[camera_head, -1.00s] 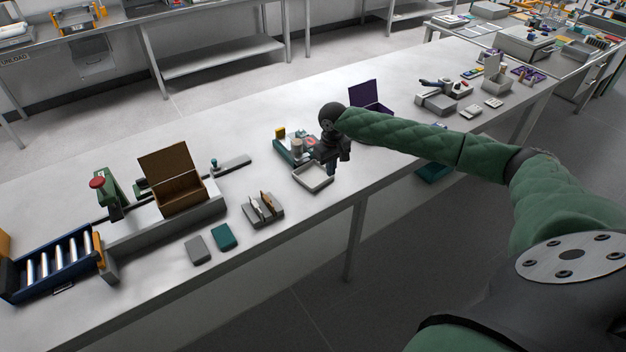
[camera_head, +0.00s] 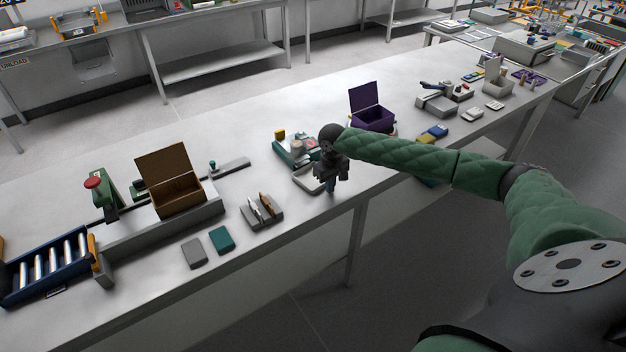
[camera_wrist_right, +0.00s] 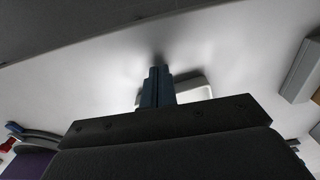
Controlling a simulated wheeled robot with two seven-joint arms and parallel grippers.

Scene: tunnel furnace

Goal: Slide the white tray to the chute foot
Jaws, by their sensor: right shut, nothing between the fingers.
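The white tray (camera_head: 303,184) lies on the long table, near its front edge. Its right part is hidden behind my right gripper (camera_head: 331,187) in the head view. The gripper points down with its fingers shut and empty, at the tray's front right side. In the right wrist view the shut blue-grey fingers (camera_wrist_right: 159,85) stand in front of part of the tray (camera_wrist_right: 193,93). I cannot tell whether they touch it. I cannot pick out the chute foot for sure. My left gripper is not in view.
A teal tray with small items (camera_head: 285,152) stands just behind the white tray. A grey holder with upright pieces (camera_head: 262,211) is to its left. An open purple box (camera_head: 372,118) stands behind the arm. A roller rack (camera_head: 48,265) is at the far left.

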